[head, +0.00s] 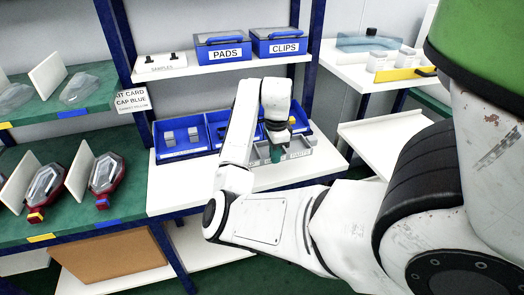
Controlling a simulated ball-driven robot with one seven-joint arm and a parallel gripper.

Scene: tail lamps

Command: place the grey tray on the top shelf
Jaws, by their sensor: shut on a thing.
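The grey tray (298,152) is a small open box with compartments and labels on its front. It is at the right part of the white middle shelf, in front of the blue bins. My gripper (279,148) points down at the tray's left part and is shut on it; the arm hides part of the tray and the exact grip. I cannot tell whether the tray touches the shelf. The white top shelf (216,69) is above, with a white "SAMPLES" block (161,65) at left and blue "PADS" (224,53) and "CLIPS" (280,47) boxes.
Blue bins (184,139) with grey parts stand at the back of the middle shelf (185,196). Dark blue posts frame the shelves. Red lamps (106,176) lie on a green bench at left. A side shelf at right holds a yellow-fronted tray (405,74). My arm fills the right foreground.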

